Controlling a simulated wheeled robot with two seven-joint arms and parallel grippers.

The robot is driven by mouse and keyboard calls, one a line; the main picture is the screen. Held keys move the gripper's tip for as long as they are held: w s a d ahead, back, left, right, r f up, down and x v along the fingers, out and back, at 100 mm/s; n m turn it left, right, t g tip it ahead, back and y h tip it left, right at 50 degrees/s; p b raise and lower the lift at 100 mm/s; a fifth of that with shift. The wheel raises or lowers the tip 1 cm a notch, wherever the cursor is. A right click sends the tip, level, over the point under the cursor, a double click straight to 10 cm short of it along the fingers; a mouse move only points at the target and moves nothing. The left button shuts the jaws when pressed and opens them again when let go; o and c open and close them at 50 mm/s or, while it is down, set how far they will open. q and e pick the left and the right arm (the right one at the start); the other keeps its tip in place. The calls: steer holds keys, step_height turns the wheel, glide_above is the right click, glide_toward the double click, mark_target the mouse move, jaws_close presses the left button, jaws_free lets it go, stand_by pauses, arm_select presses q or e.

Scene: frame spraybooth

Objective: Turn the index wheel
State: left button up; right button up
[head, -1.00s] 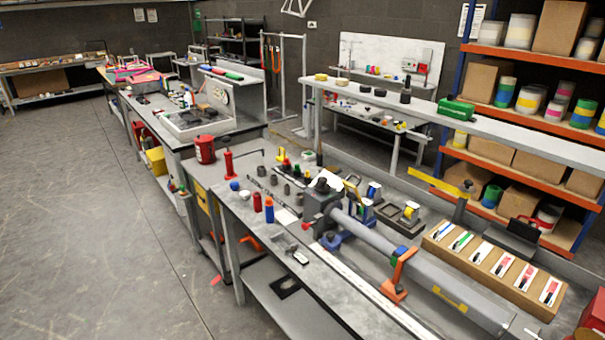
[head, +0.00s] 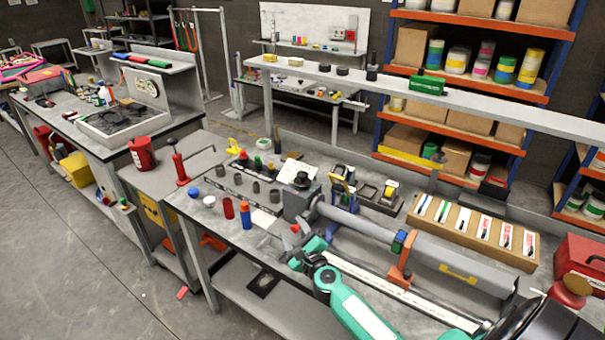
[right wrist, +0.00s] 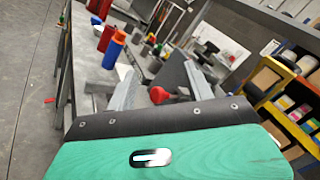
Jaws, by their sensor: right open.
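A grey block-shaped headstock (head: 297,203) with a dark round knob on top (head: 301,181) stands on the bench, at the left end of a long grey tube (head: 400,238). I cannot clearly pick out the index wheel's rim; my right gripper partly covers the headstock's near side. My right gripper (head: 291,241) is open, just in front of the headstock and above the bench. In the right wrist view, a red knob (right wrist: 159,95) shows between the open fingers, in front of a dark grey plate (right wrist: 172,72). I cannot tell whether the fingers touch it. My left gripper is out of view.
A red cylinder (head: 228,208) and a blue bottle with orange cap (head: 245,217) stand left of my right gripper. An orange clamp (head: 402,268) sits by the tube. A wooden card rack (head: 470,238) lies behind it. A red box (head: 580,268) is far right.

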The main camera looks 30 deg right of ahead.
mark_target(303, 178)
steer(key=w+d+r+m+g+h, duration=0.25)
steer(key=d+r+m+h, duration=0.45)
steer(key=m, duration=0.5)
steer(key=w+d, duration=0.2)
steer(key=w, duration=0.2)
steer(key=w+d+y, duration=0.1)
steer(key=w+d, duration=0.1)
steer(key=w, duration=0.3)
steer(key=w+d+f+y, duration=0.1)
steer(key=w+d, duration=0.1)
steer(key=w, duration=0.2)
steer(key=shift+w+t+p, duration=0.15)
steer(key=shift+t+p, duration=0.2)
steer(key=shift+p, duration=0.05)
steer(key=shift+f, duration=0.1)
steer(key=c, duration=0.9)
